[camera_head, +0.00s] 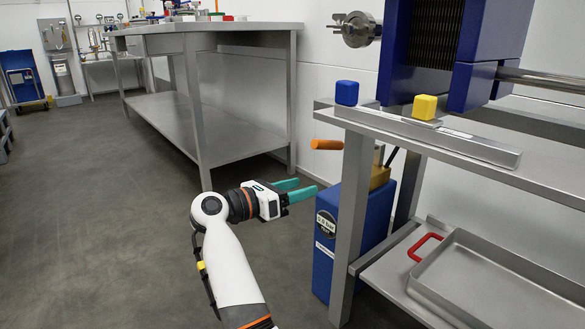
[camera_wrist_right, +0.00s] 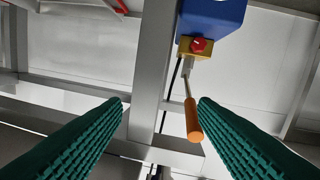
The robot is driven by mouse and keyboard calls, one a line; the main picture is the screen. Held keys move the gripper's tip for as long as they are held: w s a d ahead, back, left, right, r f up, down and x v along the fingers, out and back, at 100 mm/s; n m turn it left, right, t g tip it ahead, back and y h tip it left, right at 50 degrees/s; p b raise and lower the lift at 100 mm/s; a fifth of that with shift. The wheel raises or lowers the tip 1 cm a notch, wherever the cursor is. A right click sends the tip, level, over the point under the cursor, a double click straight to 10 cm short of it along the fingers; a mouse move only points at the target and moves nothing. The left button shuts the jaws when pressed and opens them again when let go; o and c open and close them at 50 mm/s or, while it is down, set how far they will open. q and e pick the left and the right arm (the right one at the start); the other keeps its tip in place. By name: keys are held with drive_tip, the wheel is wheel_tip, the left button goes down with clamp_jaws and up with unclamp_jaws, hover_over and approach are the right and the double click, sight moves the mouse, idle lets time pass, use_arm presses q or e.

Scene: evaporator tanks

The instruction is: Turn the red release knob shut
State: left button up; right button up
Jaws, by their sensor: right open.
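The red release knob (camera_wrist_right: 198,45) shows in the right wrist view on a brass block (camera_wrist_right: 187,54) at the end of a blue pump body (camera_wrist_right: 213,16). In the head view, the blue pump (camera_head: 325,262) stands behind a grey bench leg, and the knob cannot be made out. My right gripper (camera_head: 306,188) is open and empty, left of the pump. In the wrist view its green ribbed fingers (camera_wrist_right: 161,103) are apart, and the knob is ahead of them, untouched. My left gripper is not in view.
An orange pump handle (camera_head: 327,144) sticks out left above my gripper; in the wrist view its end (camera_wrist_right: 193,121) is close beside a finger. A bench leg (camera_head: 349,215) stands before the pump. A tray (camera_head: 490,280) lies on the lower shelf. The floor at left is clear.

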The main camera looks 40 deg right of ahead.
drive_tip(key=s+a+r+n+g+h+p, duration=0.1)
drive_tip(key=s+a+r+n+h+p, duration=0.1)
drive_tip(key=s+r+h+p, duration=0.2)
drive_tip(key=shift+s+r+g+h, duration=0.3)
drive_tip(key=shift+s+r+h, duration=0.3)
drive_tip(key=shift+s+r, duration=1)
